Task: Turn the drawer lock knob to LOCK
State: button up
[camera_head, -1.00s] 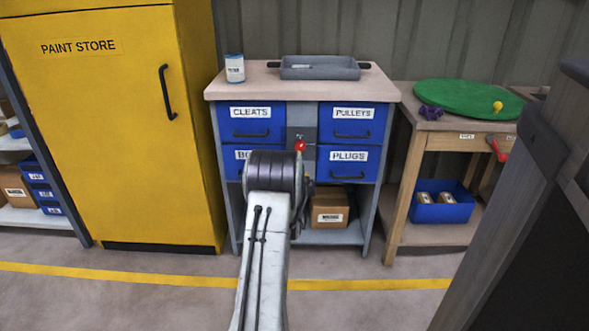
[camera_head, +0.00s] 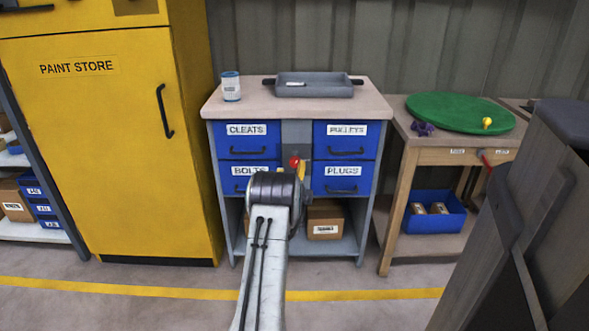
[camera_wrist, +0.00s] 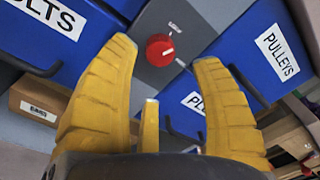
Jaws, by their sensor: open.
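The red lock knob (camera_wrist: 160,47) sits on a grey panel (camera_wrist: 188,18) between the blue drawers. A white mark shows on its right side. Small lettering stands at two spots around it, too small to read surely. In the head view the knob (camera_head: 294,162) shows just above my arm's end. My gripper (camera_wrist: 167,50) is open, its yellow fingers spread left and right of the knob in the picture, with nothing between them. A shorter third finger shows low in the middle. Whether any finger touches the knob cannot be told. In the head view my arm hides most of the gripper.
Drawers labelled CLEATS (camera_head: 247,144), PULLEYS, BOLTS and PLUGS surround the panel. Their black handles stick out. A tray (camera_head: 318,87) and a can (camera_head: 231,87) stand on top. A yellow cabinet (camera_head: 110,150) is left, a wooden table (camera_head: 432,140) right. The floor in front is open.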

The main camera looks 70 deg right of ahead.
aim_at(294, 164)
jog(key=shift+b+x, duration=1.55)
jog(key=shift+b, duration=0.15)
jog(key=shift+d, duration=0.3)
jog(key=shift+x, duration=0.85)
jog(key=shift+c, duration=0.3)
grip_shut()
jog(key=shift+w+r+n, duration=0.1)
jog(key=shift+n, duration=2.4)
jog(key=shift+o, duration=0.3)
grip_release()
